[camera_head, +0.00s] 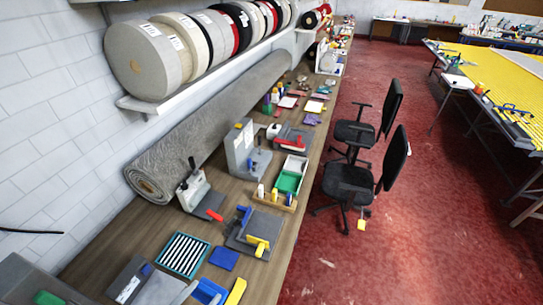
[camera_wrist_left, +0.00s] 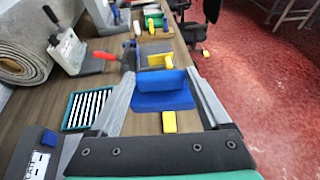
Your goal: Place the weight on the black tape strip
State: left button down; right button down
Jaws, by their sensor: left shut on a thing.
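My left gripper (camera_wrist_left: 163,100) reaches forward over the bench, with its two grey fingers on either side of a blue block (camera_wrist_left: 165,98). It is shut on this block, which seems to be the weight. The block also shows at the bottom of the head view (camera_head: 208,292). A teal-framed tray (camera_wrist_left: 64,126) with black and white stripes lies left of the gripper, apart from the block. The tray is clear in the head view (camera_head: 162,258); I cannot tell which stripe is the black tape strip. My right gripper is not in view.
A yellow piece (camera_head: 236,291) lies beside the held block. A flat blue pad (camera_head: 224,258) lies right of the striped tray. A labelled grey tray (camera_head: 126,280) stands to its left. A grey plate with yellow clamp (camera_head: 258,243), a red-handled tool (camera_head: 214,214) and a rolled rug (camera_head: 150,180) are beyond.

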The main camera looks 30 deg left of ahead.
pick_arm(q)
jog(key=w+d+r+m+h+p, duration=0.35)
jog(key=w+r+h, duration=0.2)
jog(key=r, duration=0.35)
jog(key=s+d+f+m+g+h, duration=0.1)
jog(key=d+f+m+h, duration=0.2)
jog(key=d, duration=0.3)
jog(key=shift+s+m+g, duration=0.3)
jog(key=shift+s+m, duration=0.05)
jog(key=shift+m, duration=0.1)
